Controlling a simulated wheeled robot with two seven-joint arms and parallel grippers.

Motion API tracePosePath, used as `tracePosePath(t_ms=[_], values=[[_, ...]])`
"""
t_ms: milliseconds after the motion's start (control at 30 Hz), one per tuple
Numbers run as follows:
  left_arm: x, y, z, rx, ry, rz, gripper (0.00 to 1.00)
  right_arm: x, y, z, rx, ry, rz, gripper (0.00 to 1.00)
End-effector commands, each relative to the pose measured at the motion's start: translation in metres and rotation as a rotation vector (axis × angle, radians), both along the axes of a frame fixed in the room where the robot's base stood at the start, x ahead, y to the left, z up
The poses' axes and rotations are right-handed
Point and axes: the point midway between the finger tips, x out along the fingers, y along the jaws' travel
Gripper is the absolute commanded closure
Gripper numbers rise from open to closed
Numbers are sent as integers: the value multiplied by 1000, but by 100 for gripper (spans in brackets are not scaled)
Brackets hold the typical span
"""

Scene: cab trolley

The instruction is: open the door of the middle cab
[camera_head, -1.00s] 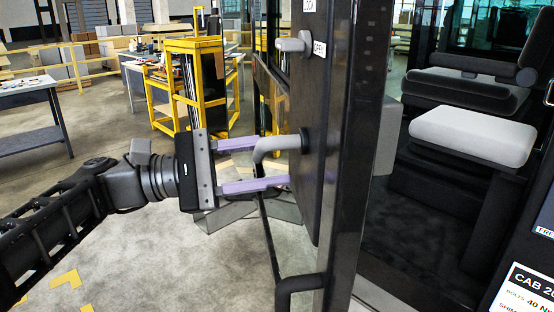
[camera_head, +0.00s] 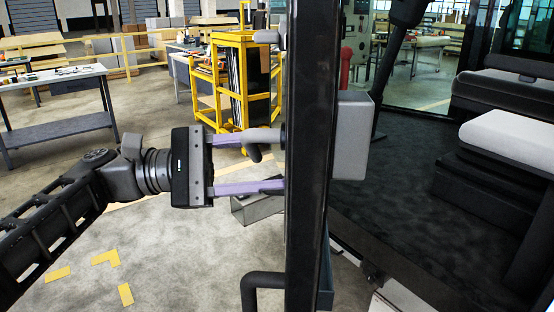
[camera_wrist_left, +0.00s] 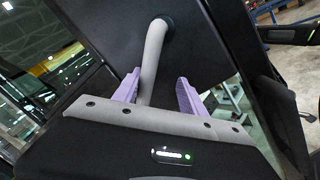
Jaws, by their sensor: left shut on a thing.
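The cab door (camera_head: 307,190) stands swung out from the cab and is seen nearly edge-on in the head view. Its grey bent handle (camera_head: 250,137) sticks out on the left side. My left gripper (camera_head: 278,162) has its two purple fingers at the handle and is shut on it. In the left wrist view the handle (camera_wrist_left: 154,58) runs between the purple fingers of the gripper (camera_wrist_left: 160,80), with the dark door panel behind. The open cab interior with its light grey seat cushion (camera_head: 515,138) shows to the right. My right gripper is not in view.
A black curved bar (camera_head: 262,280) sits low by the door. A yellow trolley (camera_head: 240,85) and a workbench (camera_head: 55,110) stand behind.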

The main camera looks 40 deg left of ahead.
Motion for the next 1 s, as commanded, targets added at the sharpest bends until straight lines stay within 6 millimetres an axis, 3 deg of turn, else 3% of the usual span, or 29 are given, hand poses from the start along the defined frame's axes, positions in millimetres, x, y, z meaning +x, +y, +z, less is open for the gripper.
tracePosePath(t_ms=[467,500,1000], values=[[-2,-5,-6,9,8,-22,62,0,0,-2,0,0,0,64],[-2,-5,-6,9,8,-21,47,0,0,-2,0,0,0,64],[-2,-5,0,9,7,-20,88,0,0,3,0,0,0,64]])
